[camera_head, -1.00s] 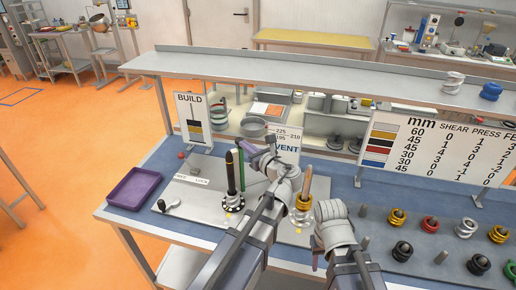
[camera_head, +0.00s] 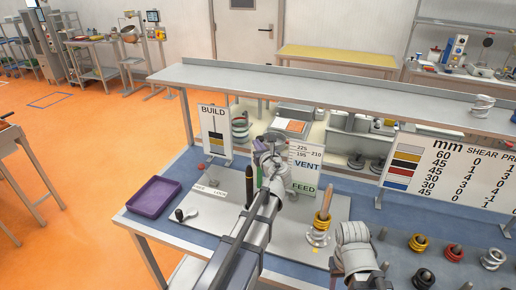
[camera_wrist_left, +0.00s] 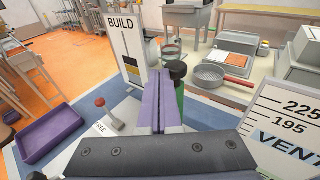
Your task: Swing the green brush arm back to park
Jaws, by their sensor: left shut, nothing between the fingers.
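My left gripper (camera_head: 268,150) is over the grey plate, in front of the VENT/FEED sign. In the left wrist view its purple fingers (camera_wrist_left: 158,100) are pressed together, with nothing between them. A green upright part (camera_wrist_left: 180,97) shows just beyond and right of the fingertips, close to a black round cap (camera_wrist_left: 177,70). Whether the fingers touch it I cannot tell. In the head view a dark upright shaft (camera_head: 249,185) stands left of my left wrist, and my arm hides most of the green part. My right arm shows at the lower right; its fingers are hidden.
A lever with a red knob (camera_wrist_left: 100,102) stands at the plate's left, near a black-knobbed crank (camera_head: 182,214). A purple tray (camera_head: 153,197) lies farther left. A tan-topped shaft (camera_head: 324,205) with rings stands right of my left arm. The BUILD sign (camera_head: 214,133) stands behind.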

